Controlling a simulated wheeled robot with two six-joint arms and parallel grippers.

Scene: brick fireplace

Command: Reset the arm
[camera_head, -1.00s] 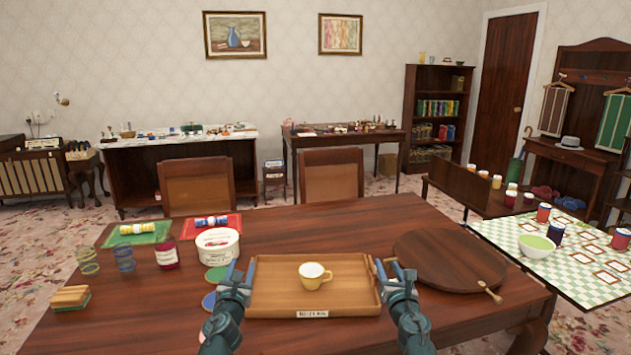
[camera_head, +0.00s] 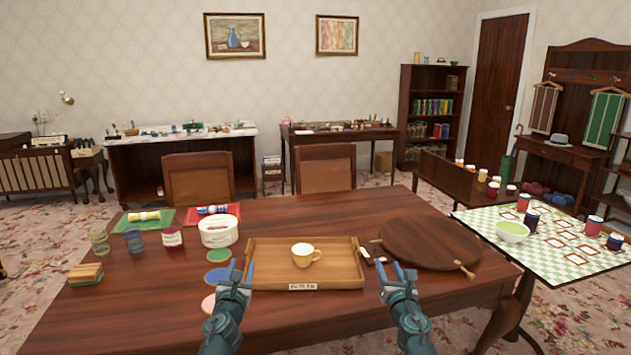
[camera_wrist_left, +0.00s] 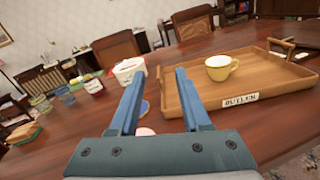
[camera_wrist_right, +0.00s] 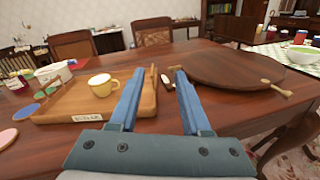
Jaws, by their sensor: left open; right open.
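My left gripper (camera_head: 236,274) is open and empty, near the left end of the wooden tray; its fingers also show in the left wrist view (camera_wrist_left: 158,92). My right gripper (camera_head: 397,273) is open and empty, to the right of the tray, in front of the round board; its fingers also show in the right wrist view (camera_wrist_right: 157,92). Both point away over the dark wooden table (camera_head: 150,310). The wooden tray (camera_head: 270,276) lies on the table with a yellow-and-white cup (camera_head: 305,254) upright on it. I see nothing between either pair of fingers.
A round dark board (camera_head: 430,241) lies right of the tray. A white tub (camera_head: 219,231), a red jar (camera_head: 172,239), coasters (camera_head: 217,276) and stacked blocks (camera_head: 86,273) stand at left. A checkered table (camera_head: 560,245) is at right. The front left of my table is clear.

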